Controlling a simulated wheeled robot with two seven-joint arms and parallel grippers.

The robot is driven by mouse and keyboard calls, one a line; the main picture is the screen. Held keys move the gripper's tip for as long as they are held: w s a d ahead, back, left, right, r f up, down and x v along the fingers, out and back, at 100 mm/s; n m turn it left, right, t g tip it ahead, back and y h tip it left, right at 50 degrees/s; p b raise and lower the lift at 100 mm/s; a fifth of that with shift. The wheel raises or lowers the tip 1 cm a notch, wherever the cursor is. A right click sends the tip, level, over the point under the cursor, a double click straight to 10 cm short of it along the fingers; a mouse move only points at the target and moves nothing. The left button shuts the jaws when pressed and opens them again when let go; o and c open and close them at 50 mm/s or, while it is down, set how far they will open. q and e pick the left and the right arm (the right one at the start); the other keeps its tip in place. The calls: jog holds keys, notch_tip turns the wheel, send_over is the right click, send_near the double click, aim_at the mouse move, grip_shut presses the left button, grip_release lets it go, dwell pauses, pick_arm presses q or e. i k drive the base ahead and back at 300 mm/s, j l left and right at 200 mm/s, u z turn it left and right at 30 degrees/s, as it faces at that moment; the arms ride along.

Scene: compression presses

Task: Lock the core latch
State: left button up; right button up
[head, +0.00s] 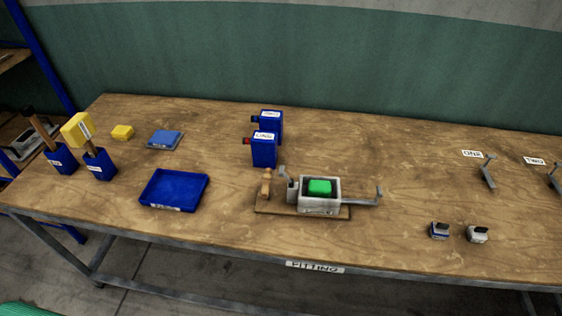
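A fixture with a grey open-topped box (333,184) stands on a wooden base board (300,210) at the middle front of the table. A bright green block (319,187) sits inside the box. A grey lever arm (362,200) sticks out to the right of the box and turns up at its end. Another grey upright lever (284,178) and a wooden piece (266,186) are at its left. I cannot tell which part is the core latch, or whether it is locked. Neither of my grippers is in view.
Two blue boxes (264,151) stand behind the fixture. Two small blocks (440,230) and grey brackets (488,174) are at right.

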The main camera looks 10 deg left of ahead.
aim_at(282, 173)
jog(key=i, duration=0.35)
jog(key=k+j+z, duration=0.25)
jog(key=k+j, duration=0.2)
jog(key=k+j+z, duration=0.25)
jog(key=k+j, duration=0.2)
